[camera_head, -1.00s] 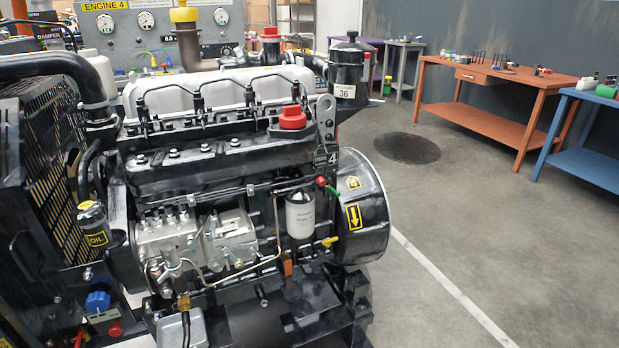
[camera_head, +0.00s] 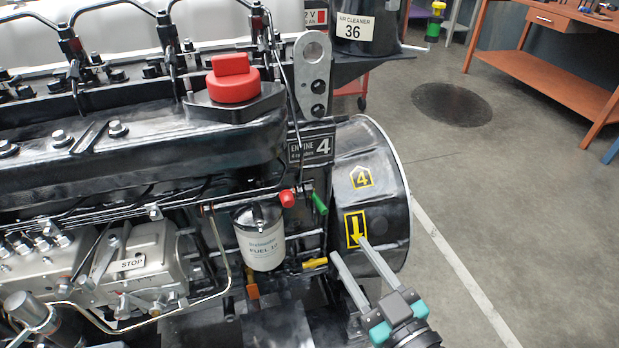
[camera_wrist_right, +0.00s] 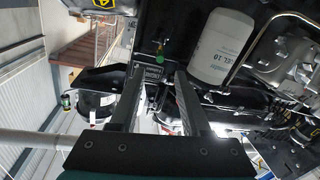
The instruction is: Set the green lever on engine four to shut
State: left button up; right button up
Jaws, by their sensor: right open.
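The green lever (camera_head: 319,203) sits on engine four, below the black "ENGINE 4" plate (camera_head: 311,149) and right of a red knob (camera_head: 287,198). It slants down to the right from its pivot. In the right wrist view the green lever (camera_wrist_right: 161,55) appears small, ahead between the fingers. My right gripper (camera_head: 348,248) is open and empty, with its two long grey fingers pointing up and left, below and right of the lever and apart from it. The fingers also show in the right wrist view (camera_wrist_right: 155,88). My left gripper is not in view.
A white fuel filter (camera_head: 261,238) hangs left of the lever, with a yellow lever (camera_head: 315,262) below. The black flywheel housing (camera_head: 385,190) is to the right, behind my fingertips. Open floor (camera_head: 510,210) lies further right.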

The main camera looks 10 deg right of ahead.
aim_at(316, 195)
jog(key=w+a+p, duration=0.1)
jog(key=w, duration=0.3)
jog(key=w+p, duration=0.1)
jog(key=w, duration=0.4)
jog(key=w+a+p, duration=0.1)
jog(key=w+p, duration=0.1)
jog(key=w, duration=0.2)
jog(key=shift+w+a+r, duration=0.25)
jog(key=shift+w+a, duration=0.1)
jog(key=shift+w, duration=0.05)
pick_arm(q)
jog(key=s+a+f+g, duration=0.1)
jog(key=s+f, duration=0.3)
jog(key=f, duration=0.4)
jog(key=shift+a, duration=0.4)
pick_arm(e)
jog(key=shift+w+a, duration=0.15)
jog(key=shift+w, duration=0.4)
grip_shut()
